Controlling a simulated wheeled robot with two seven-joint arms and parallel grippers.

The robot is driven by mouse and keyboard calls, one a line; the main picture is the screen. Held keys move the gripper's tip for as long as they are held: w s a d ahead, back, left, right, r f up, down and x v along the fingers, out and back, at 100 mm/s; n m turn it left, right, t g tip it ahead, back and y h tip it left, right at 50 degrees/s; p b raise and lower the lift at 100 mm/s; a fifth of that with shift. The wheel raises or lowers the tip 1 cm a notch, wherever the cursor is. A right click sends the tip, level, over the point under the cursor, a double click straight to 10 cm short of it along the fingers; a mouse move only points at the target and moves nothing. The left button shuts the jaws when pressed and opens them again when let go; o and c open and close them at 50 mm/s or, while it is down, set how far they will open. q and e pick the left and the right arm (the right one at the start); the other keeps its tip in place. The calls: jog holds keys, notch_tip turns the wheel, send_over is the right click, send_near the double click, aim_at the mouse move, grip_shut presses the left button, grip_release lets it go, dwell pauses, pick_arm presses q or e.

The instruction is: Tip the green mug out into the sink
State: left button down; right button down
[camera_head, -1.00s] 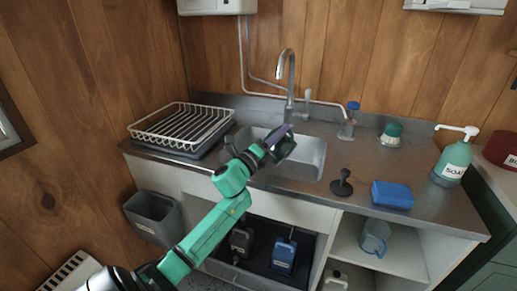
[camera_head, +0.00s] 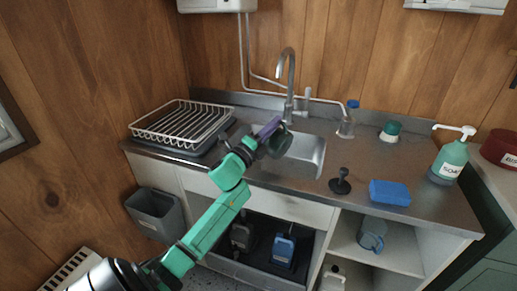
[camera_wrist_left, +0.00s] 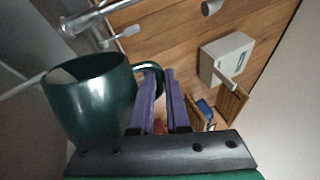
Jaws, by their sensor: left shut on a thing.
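The dark green mug (camera_head: 279,144) is in the air over the left part of the sink (camera_head: 308,157), below and in front of the tap. My left gripper (camera_head: 268,128) is shut on the mug's handle; its purple fingers show at the mug's side. My right gripper is not in view.
The tap (camera_head: 289,85) rises behind the sink. A white dish rack (camera_head: 180,125) stands left. A blue-grey mug (camera_head: 371,235) is on the shelf below.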

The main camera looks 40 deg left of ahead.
pick_arm(q)
jog(key=shift+a+r+n+y+p, duration=0.15)
jog(key=shift+a+r+n+y, duration=0.1)
jog(key=shift+a+n, duration=0.25)
jog(key=shift+a+r+n+y+p, duration=0.15)
jog(key=shift+a+r+n, duration=0.05)
jog(key=shift+a+n, duration=0.25)
jog(key=shift+s+a+r+n+y+p, duration=0.1)
jog(key=shift+a+r+n+y+p, duration=0.1)
jog(key=shift+a+n+y+p, duration=0.5)
jog(key=shift+a+r+n+y+p, duration=0.15)
jog(key=shift+a+n, duration=0.25)
jog(key=shift+n, duration=0.65)
